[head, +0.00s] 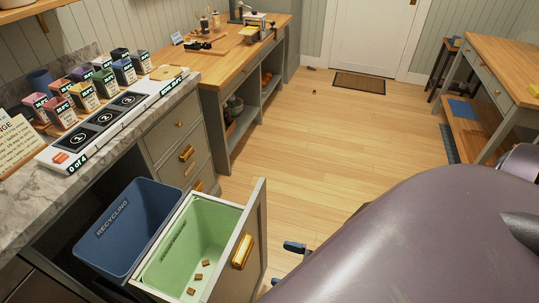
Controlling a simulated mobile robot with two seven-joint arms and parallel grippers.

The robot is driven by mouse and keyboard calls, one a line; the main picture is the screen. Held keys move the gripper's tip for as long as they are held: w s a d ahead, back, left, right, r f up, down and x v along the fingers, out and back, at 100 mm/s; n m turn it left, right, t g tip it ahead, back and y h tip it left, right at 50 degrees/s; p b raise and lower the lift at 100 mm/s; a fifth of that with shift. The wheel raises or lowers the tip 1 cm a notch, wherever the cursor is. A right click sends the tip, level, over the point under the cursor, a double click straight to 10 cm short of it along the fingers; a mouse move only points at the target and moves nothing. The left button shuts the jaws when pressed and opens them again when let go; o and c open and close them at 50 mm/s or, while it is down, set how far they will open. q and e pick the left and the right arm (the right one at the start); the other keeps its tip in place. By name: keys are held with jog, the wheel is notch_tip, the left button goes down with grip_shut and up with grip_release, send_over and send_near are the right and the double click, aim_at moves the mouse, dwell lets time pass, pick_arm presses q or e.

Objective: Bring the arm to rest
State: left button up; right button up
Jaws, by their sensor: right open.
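My right arm (420,235), a large purple link, fills the lower right of the head view. My right gripper (286,264) shows only in part at its left edge, as two dark and blue fingertips set apart. It is open, with nothing seen between the fingertips. It is just right of the pulled-out drawer front (252,240), over the floor. The rest of the gripper is hidden behind the arm. My left gripper is not in view.
The open drawer holds a blue recycling bin (125,225) and a green bin (205,222) with several small brown pieces inside. Small labelled boxes and a numbered board (118,115) stand on the marble counter. The wooden floor (330,150) toward the door is mostly clear.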

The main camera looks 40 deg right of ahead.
jog(key=shift+v, duration=0.85)
